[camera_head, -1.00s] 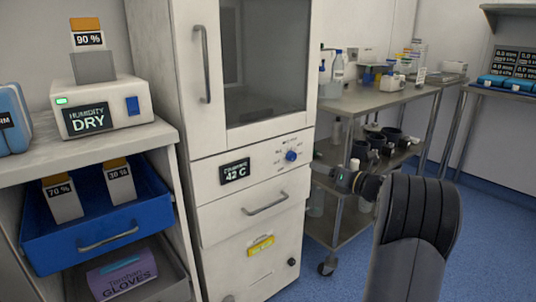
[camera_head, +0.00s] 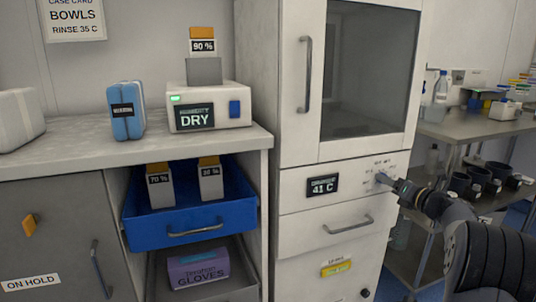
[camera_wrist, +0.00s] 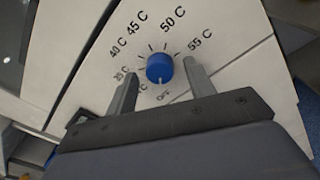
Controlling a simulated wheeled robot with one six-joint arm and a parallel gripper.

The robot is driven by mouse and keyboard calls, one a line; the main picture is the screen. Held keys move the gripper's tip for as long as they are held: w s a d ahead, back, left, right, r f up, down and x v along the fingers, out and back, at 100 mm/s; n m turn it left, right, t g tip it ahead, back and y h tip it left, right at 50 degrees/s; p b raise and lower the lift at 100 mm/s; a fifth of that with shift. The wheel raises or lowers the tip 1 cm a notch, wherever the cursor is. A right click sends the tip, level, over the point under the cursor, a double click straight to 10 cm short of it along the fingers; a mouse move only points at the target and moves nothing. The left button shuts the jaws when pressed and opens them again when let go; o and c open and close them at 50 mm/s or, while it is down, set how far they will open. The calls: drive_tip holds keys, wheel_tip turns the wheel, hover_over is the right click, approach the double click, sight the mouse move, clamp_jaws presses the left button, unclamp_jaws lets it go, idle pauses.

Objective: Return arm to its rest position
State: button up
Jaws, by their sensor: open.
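The blue temperature knob (camera_wrist: 159,67) shows between the fingertips, with a visible gap to each finger. The knob's white mark points down toward the OFF label. Labels from about 35 C to 55 C ring it. In the head view the gripper hides the knob. The cabinet display (camera_head: 323,186) reads 41 C.
The cabinet's glass door (camera_head: 370,75) and drawer (camera_head: 325,228) are shut. Left of it, a humidity box (camera_head: 208,105) reading DRY stands on a counter above an open blue drawer (camera_head: 190,225). A steel cart (camera_head: 470,130) with bottles stands to the right, behind my arm.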

drive_tip(key=p+v, duration=0.3)
drive_tip(key=v, duration=0.8)
drive_tip(key=w+a+m+t+p, duration=0.1)
drive_tip(key=w+m, duration=0.4)
drive_tip(key=m, duration=0.7)
drive_tip(key=w+a+m+t+h+p, duration=0.1)
drive_tip(key=w+a+m+p, duration=0.3)
drive_tip(key=m, duration=0.8)
drive_tip(key=shift+w+f, duration=0.3)
drive_tip(key=shift+w, duration=0.15)
